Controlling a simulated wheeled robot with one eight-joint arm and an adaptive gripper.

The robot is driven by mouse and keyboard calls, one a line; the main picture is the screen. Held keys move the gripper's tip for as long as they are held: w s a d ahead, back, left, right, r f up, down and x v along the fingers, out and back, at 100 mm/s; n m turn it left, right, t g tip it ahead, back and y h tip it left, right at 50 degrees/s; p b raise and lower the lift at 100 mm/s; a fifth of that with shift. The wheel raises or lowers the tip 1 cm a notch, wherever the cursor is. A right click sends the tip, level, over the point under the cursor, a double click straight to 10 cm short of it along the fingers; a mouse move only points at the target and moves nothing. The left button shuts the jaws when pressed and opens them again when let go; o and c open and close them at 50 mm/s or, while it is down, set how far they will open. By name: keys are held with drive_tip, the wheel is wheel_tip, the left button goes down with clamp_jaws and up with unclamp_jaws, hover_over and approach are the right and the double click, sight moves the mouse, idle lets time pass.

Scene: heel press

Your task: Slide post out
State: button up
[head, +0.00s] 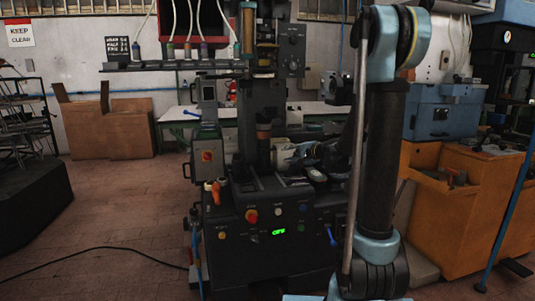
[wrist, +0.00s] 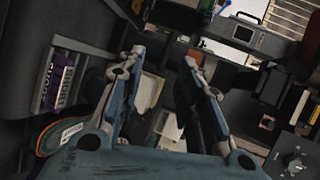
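The press (head: 265,215) stands in the middle of the head view. A dark upright post (head: 263,152) with a brown top stands on its bed, below the upper head of the press. My gripper (wrist: 167,58) shows in the wrist view with its two blue-grey fingers spread and nothing held between them. In the head view my wrist end (head: 310,153) is low at the right of the post, dark and partly hidden by my arm. I cannot tell its exact gap to the post. The post is not clearly identifiable in the wrist view.
The press front carries a red knob (head: 251,216), several buttons and a green display (head: 279,232). A control box (head: 207,157) is at its left. An orange bench (head: 462,215) stands at the right. A cable (head: 100,250) crosses the open floor at left.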

drive_tip(key=m+t, duration=0.1)
drive_tip(key=m, duration=0.1)
approach(269, 150)
drive_tip(key=x, duration=1.1)
drive_tip(key=shift+s+a, duration=0.1)
clamp_jaws()
